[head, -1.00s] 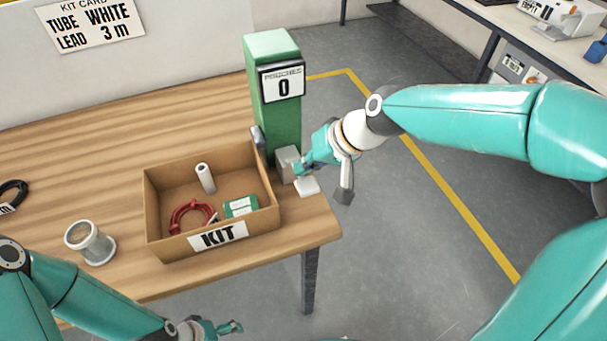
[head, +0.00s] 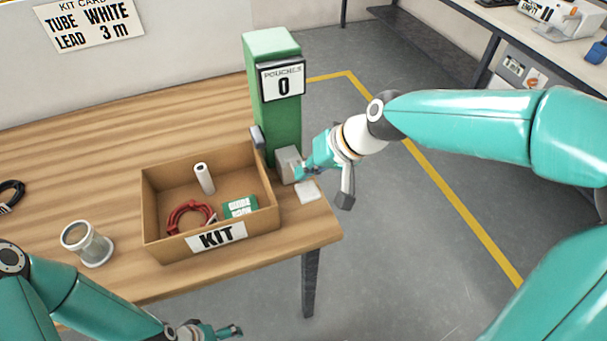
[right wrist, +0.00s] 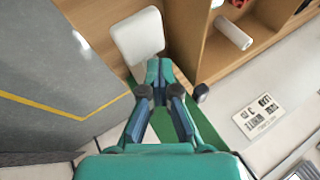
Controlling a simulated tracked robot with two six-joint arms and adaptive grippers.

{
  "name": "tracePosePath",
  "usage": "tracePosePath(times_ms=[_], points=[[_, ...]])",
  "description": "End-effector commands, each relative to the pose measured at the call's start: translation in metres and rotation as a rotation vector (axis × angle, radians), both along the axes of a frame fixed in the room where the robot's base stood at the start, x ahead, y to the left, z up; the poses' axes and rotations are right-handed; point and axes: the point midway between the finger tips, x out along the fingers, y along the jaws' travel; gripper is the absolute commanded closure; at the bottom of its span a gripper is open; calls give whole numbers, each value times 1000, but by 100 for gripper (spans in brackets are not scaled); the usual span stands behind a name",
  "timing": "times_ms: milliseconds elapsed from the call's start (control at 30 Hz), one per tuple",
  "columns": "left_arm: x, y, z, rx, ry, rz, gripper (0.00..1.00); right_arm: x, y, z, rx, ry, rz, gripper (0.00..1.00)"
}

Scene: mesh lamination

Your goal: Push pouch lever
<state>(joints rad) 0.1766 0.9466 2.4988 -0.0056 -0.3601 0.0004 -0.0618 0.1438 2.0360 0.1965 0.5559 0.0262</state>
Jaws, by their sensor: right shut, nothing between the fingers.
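The cardboard KIT box (head: 215,238) stands left of the dispenser, holding a white roll, a red coiled lead and a green packet. Floor is open right of the table.

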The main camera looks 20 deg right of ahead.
Motion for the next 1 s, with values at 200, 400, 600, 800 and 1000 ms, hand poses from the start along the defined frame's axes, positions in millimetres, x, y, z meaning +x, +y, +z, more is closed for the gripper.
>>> tracePosePath(times_ms=[200, 400, 600, 800, 1000], points=[[0, 0, -4, 0, 0, 0, 14, -2, 0, -5, 0, 7, 4, 100], [0, 0, -6, 0, 0, 0, 14, -3, 0, -8, -1, 9, 3, 100], [0, 0, -8, 0, 0, 0, 14, -4, 1, -11, -1, 10, 4, 100], [0, 0, -11, 0, 0, 0, 14, -5, 1, -13, -1, 11, 5, 100], [0, 0, -13, 0, 0, 0, 14, -6, 1, -16, 0, 13, 6, 100]])
